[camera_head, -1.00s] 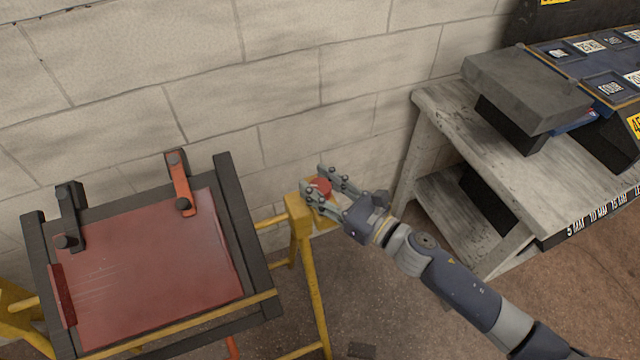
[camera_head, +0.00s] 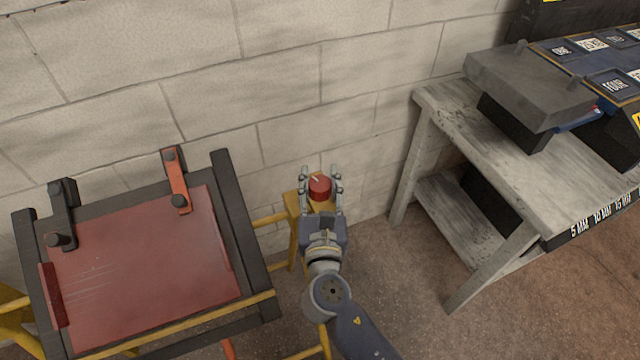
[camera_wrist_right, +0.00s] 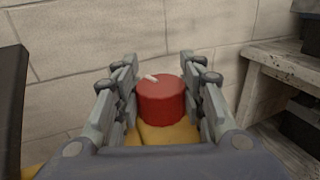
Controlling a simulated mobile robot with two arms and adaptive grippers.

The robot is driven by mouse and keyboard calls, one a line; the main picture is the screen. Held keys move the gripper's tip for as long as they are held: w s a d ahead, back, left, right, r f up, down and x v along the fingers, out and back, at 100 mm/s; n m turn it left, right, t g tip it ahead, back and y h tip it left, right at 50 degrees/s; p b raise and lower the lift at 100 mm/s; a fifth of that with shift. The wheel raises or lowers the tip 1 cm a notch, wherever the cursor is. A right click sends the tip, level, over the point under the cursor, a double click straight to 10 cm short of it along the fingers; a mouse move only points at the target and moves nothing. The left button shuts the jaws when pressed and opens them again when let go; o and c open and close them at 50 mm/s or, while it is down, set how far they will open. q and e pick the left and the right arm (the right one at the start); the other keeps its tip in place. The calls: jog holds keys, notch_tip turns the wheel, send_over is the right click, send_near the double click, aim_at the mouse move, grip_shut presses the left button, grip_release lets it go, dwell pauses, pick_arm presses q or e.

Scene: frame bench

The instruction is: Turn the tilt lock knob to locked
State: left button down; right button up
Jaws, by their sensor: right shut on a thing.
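The red tilt lock knob (camera_head: 319,189) sits on top of the yellow stand post at the right of the tilting frame. My right gripper (camera_head: 320,180) has a finger on either side of the knob and is shut on it. The right wrist view shows the knob (camera_wrist_right: 160,101) between the two fingers (camera_wrist_right: 166,92), with a white pointer mark on its top toward the upper left. The yellow mount below it is partly hidden by my gripper. My left gripper is not in view.
The dark frame (camera_head: 237,215) holds a red panel (camera_head: 140,265), with a black clamp (camera_head: 62,210) and an orange clamp (camera_head: 175,180) at its top. A grey workbench (camera_head: 470,125) stands at the right. A block wall is close behind the knob.

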jog(key=shift+m+h, duration=0.4)
jog(key=shift+h, duration=0.4)
jog(key=o, duration=1.1)
jog(key=s, duration=1.2)
jog(key=shift+a, duration=0.25)
